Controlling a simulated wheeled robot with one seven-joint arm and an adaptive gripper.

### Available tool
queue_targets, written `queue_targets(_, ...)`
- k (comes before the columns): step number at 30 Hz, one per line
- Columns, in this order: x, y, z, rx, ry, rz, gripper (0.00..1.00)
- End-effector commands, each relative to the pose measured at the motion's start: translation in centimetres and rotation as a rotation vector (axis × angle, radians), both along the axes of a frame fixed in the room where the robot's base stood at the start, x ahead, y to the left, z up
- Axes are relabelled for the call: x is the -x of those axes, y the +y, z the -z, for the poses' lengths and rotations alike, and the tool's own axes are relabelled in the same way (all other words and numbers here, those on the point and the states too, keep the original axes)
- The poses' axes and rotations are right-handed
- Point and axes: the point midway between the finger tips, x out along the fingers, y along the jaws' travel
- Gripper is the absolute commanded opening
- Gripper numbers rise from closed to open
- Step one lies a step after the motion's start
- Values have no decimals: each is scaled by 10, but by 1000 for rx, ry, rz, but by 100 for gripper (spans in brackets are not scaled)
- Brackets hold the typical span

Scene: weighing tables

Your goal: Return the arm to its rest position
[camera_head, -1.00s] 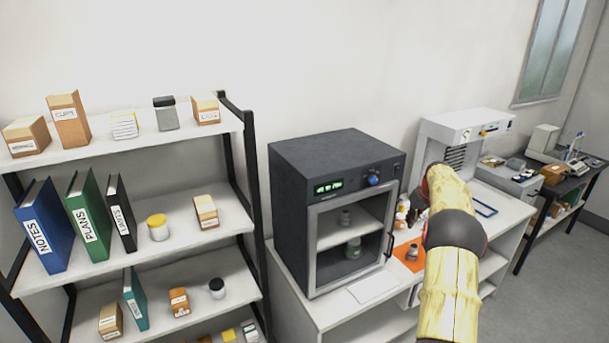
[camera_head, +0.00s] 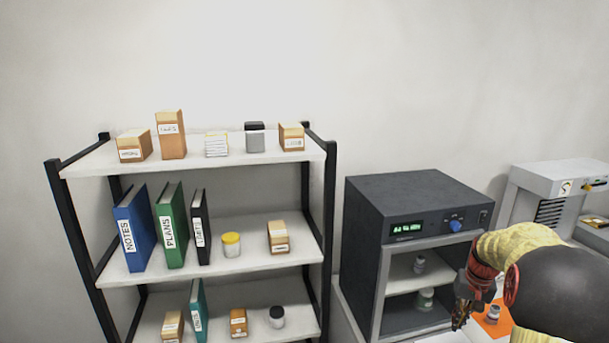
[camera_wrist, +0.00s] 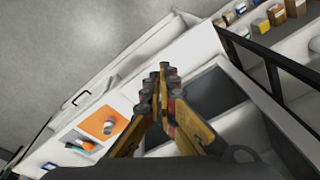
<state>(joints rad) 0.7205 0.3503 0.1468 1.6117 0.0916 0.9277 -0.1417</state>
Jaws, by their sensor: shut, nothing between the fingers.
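My gripper (camera_head: 462,314) is at the lower right of the head view, in front of the dark oven-like cabinet (camera_head: 412,190) and left of the orange mat (camera_head: 497,318). In the wrist view my gripper (camera_wrist: 163,75) has its fingertips together with nothing between them. My arm bends in from the right edge of the head view and hides part of the bench. The orange mat also shows in the wrist view (camera_wrist: 92,122), with a small grey container (camera_wrist: 109,126) on it.
A shelf rack (camera_head: 90,160) with binders, boxes and jars stands at the left. The cabinet holds two small containers behind its front. A white instrument (camera_head: 545,180) stands at the right. Bare floor (camera_wrist: 60,40) shows in the wrist view.

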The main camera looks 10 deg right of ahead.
Motion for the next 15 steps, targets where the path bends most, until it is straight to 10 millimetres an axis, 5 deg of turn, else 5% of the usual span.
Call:
queue_targets(1, 7, 28, -5, 6, 0, -18, 0)
queue_targets(6, 36, 108, -20, 23, 1, -70, 0)
queue_targets(15, 104, 230, -26, 68, -34, -194, 0)
